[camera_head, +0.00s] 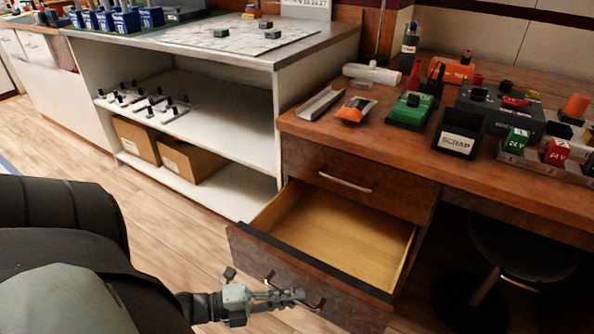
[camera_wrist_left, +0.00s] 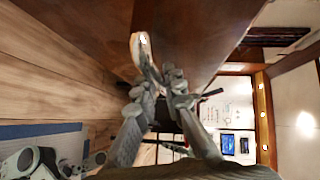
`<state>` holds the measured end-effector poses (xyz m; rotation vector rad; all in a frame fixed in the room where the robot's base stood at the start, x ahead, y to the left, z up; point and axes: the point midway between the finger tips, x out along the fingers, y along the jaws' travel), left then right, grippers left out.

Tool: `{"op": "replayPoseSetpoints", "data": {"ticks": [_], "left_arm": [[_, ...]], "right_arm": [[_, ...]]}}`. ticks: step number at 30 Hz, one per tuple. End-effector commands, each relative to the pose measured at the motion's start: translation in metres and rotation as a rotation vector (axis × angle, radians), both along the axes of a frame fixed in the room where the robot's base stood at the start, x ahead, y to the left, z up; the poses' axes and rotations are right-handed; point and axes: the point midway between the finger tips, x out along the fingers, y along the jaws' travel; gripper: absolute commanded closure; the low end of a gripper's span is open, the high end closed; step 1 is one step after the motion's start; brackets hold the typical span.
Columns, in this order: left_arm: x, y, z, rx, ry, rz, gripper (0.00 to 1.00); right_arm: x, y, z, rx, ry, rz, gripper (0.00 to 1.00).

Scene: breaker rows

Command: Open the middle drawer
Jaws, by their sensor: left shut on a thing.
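The middle drawer (camera_head: 345,232), just below the shut top drawer (camera_head: 335,172), is pulled well out of the wooden desk. Its light wood inside is bare. My left gripper (camera_head: 297,294) is at the drawer's front and is shut on the metal drawer handle (camera_head: 320,304). In the left wrist view the fingers (camera_wrist_left: 158,82) close around the handle (camera_wrist_left: 141,48), with the brown drawer front (camera_wrist_left: 190,35) behind it. Part of the handle is hidden by the fingers. My right gripper is not in view.
The desk top (camera_head: 380,135) holds a green device (camera_head: 411,110), a scrap bin (camera_head: 458,140) and several blocks. A white shelf unit (camera_head: 235,195) stands left of the drawer. A stool (camera_head: 525,250) is under the desk at right. Wood floor (camera_head: 170,225) is clear at left.

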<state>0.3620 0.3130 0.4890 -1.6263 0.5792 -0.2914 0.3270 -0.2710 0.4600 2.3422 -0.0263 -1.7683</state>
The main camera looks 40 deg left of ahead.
Motion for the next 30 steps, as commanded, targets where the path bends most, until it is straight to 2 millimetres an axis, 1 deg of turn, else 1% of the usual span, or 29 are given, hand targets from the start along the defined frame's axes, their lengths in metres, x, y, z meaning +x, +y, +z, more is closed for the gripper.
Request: {"op": "replayPoseSetpoints", "data": {"ticks": [5,14,15,17,18,26,28,30], "left_arm": [[-0.006,0.0,0.0,0.002,0.001,0.003,1.0],[-0.006,0.0,0.0,0.002,0.0,0.003,1.0],[-0.007,0.0,0.0,0.002,0.0,0.003,0.9],[-0.006,0.0,0.0,0.002,0.0,0.003,0.82],[-0.006,0.0,0.0,0.002,0.0,0.003,0.81],[-0.007,-0.001,0.0,0.001,0.001,0.001,0.81],[-0.01,0.001,0.0,0.001,0.001,0.001,0.81],[-0.017,0.005,0.001,0.001,0.003,0.001,0.81]], "right_arm": [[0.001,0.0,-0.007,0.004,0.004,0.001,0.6],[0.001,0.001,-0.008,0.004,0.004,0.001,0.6],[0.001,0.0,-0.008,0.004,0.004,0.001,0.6],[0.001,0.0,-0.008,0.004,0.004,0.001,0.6],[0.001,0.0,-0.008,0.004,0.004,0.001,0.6],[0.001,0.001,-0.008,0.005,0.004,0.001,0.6],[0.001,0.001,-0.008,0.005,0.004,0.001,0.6],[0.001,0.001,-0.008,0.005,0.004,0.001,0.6]]}}
